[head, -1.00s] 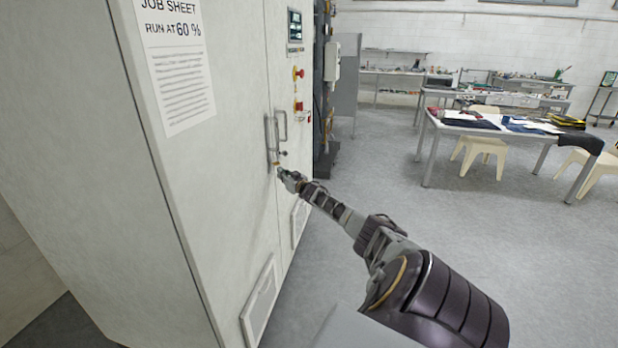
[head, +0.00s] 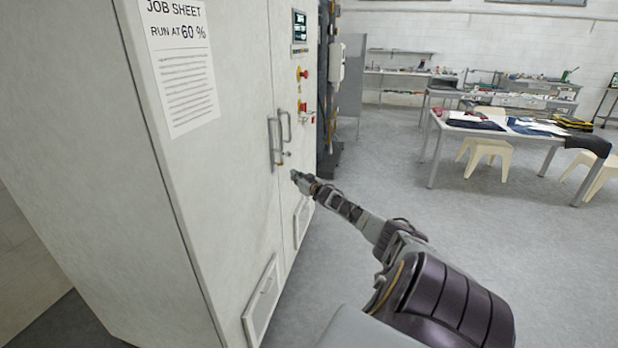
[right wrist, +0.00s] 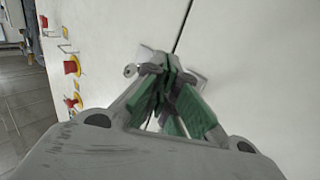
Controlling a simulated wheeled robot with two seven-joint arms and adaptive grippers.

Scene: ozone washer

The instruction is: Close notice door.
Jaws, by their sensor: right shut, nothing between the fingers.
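The notice door (head: 230,115) is the pale cabinet door with the job sheet (head: 181,62) on it. In the head view it looks flush with the neighbouring door (head: 289,160), with only a thin seam between them. Two upright bar handles (head: 276,143) stand side by side at the seam. My right gripper (head: 296,177) is shut and empty, just below and to the right of the handles, apart from them in the head view. In the right wrist view the closed fingers (right wrist: 170,80) lie over the seam and hide part of the handles. My left gripper is not in view.
The neighbouring door carries a small display (head: 299,27) and red buttons (head: 303,74). A vent panel (head: 262,300) sits low on the notice door. A work table (head: 480,132) with stools stands at the right. The grey floor between is free.

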